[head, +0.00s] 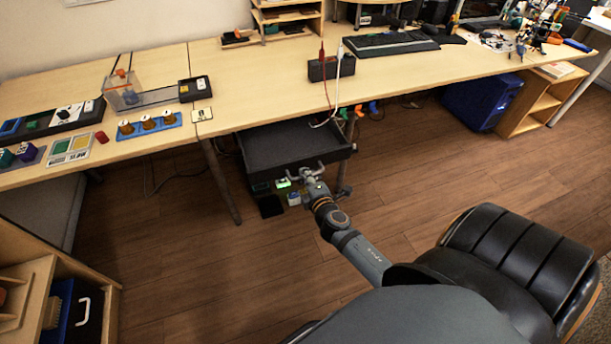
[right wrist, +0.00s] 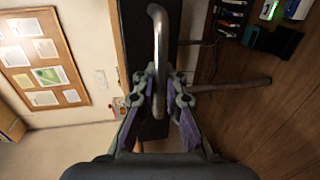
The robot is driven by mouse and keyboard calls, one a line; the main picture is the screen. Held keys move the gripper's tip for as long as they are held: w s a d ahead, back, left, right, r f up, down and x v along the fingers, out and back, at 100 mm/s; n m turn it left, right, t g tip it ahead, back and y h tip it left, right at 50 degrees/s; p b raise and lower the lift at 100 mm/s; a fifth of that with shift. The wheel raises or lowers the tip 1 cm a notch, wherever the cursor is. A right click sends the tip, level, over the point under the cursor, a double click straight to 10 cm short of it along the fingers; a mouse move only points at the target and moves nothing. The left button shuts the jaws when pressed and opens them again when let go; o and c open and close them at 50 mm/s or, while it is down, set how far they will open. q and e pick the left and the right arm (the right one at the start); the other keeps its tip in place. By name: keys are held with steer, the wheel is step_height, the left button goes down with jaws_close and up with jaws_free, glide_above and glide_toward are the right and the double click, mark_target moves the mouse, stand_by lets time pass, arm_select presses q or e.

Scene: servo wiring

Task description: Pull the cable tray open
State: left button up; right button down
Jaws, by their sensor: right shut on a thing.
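The cable tray (head: 285,146) is a black drawer under the desk top. It stands out from below the desk edge, and its dark inside shows in the head view. Its metal bar handle (right wrist: 159,50) runs between the fingers in the right wrist view. My right gripper (head: 312,174) is at the tray's front face, and it also shows in the right wrist view (right wrist: 159,92). It is shut on the handle. My left gripper is not in view.
The wooden desk (head: 237,84) carries a black power box (head: 331,67) with red and white cables, and a keyboard (head: 390,43). A desk leg (head: 221,183) stands left of the tray. A black chair (head: 520,262) is at the lower right. Open floor (head: 180,250) lies in front.

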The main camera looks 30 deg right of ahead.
steer(key=shift+w, duration=0.1)
steer(key=c, duration=1.8)
jaws_free()
steer(key=o, duration=0.4)
steer(key=shift+c, duration=0.2)
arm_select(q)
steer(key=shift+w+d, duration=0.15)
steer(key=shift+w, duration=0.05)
arm_select(e)
steer(key=v, duration=1.2)
steer(key=shift+d, duration=0.15)
